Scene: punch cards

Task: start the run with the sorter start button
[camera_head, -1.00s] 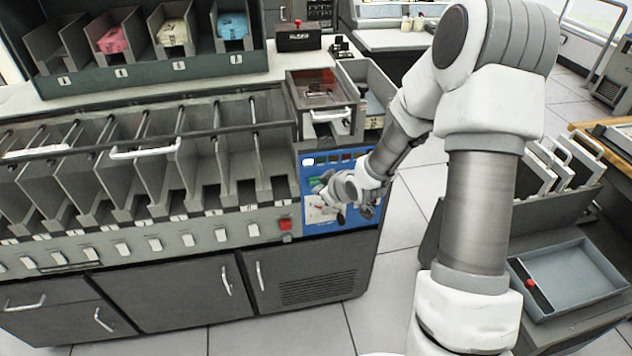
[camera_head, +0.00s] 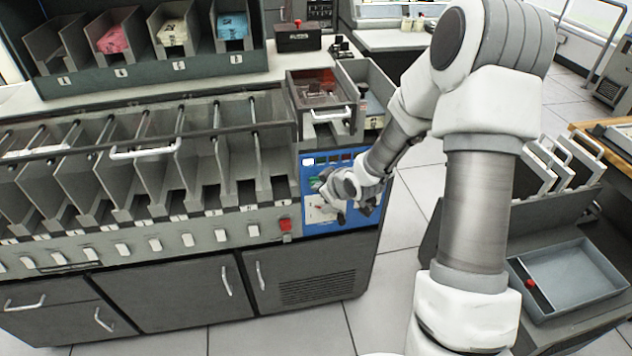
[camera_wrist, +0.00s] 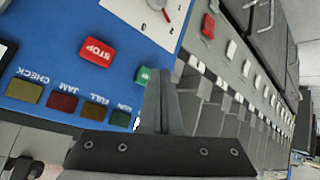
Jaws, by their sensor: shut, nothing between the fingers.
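The blue control panel (camera_head: 330,228) is at the right end of the sorter (camera_head: 150,225). The green start button (camera_wrist: 142,75) shows in the wrist view beside the red STOP button (camera_wrist: 97,51); my fingers partly cover it. In the head view a bit of green (camera_head: 315,183) shows just left of my gripper (camera_head: 326,196). My gripper is shut and empty in front of the panel. In the wrist view its fingers (camera_wrist: 163,95) overlap the button's edge; I cannot tell whether they touch it.
A row of coloured lamps (camera_wrist: 60,102) and a white dial plate (camera_wrist: 150,15) flank the buttons. A red switch (camera_head: 285,225) sits left of the panel. Card pockets fill the sorter's front. A cart with a grey tray (camera_head: 570,275) stands right; floor between is clear.

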